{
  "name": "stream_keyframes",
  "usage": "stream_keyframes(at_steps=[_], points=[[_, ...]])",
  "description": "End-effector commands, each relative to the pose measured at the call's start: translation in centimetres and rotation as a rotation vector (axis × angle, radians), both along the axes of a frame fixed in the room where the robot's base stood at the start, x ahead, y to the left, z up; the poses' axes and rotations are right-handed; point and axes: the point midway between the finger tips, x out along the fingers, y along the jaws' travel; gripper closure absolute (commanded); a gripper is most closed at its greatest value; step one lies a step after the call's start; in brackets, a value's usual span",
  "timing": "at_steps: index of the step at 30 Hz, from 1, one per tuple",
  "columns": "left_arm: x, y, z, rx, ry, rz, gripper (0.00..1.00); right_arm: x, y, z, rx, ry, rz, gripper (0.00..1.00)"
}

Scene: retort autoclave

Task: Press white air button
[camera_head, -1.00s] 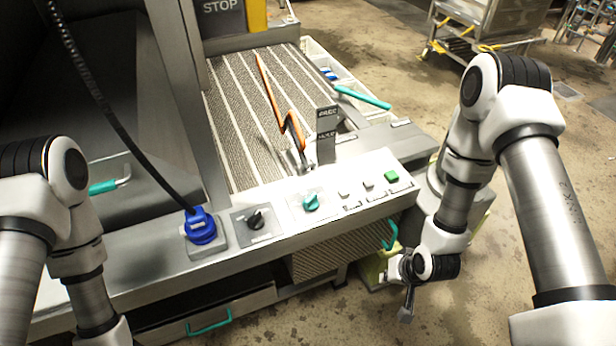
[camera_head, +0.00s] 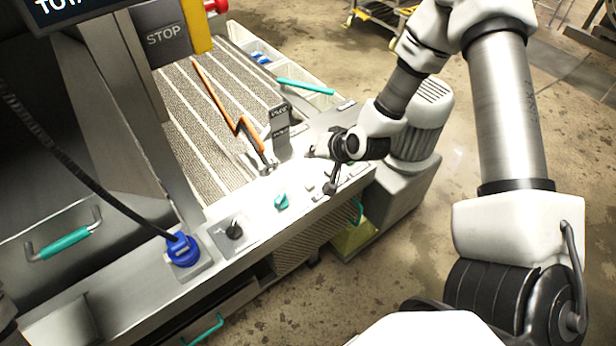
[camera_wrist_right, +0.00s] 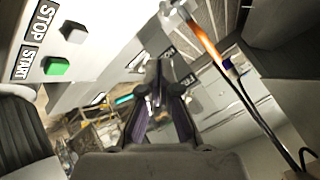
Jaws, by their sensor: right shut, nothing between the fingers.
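The control panel (camera_head: 258,212) runs along the front of the machine. A small white button (camera_head: 310,184) shows on it, just left of my right gripper (camera_head: 331,188); its label is too small to read. My right gripper is shut and empty, fingers pointing down over the button row. The gripper and wrist hide other buttons there. In the wrist view, the shut fingers (camera_wrist_right: 158,78) are over the panel. Contact with a button cannot be told. My left gripper is out of view.
A teal knob (camera_head: 281,202), a black knob (camera_head: 234,231) and a blue connector (camera_head: 182,248) with a black cable are left along the panel. A dark upright bracket (camera_head: 280,130) and an orange lever (camera_head: 217,100) stand behind. Floor at right is open.

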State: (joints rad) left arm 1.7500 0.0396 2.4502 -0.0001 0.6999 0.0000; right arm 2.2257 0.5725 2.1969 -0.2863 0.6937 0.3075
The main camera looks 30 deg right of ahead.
Motion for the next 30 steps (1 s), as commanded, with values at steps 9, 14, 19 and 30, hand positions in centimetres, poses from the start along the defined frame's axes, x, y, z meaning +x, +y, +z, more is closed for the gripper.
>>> stream_keyframes(at_steps=[9, 14, 19, 30], points=[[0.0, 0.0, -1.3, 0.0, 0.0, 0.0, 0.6, 0.0, 0.0, -1.5, 0.0, 0.001, 0.0, 1.0], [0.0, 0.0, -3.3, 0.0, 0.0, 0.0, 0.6, 0.0, 0.0, -3.8, 0.0, 0.001, 0.0, 1.0], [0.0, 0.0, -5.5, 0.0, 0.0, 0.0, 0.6, -0.1, 0.0, -6.4, -0.001, 0.002, 0.001, 1.0], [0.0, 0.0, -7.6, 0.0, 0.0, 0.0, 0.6, 0.0, 0.0, -8.9, 0.0, 0.001, 0.001, 1.0]])
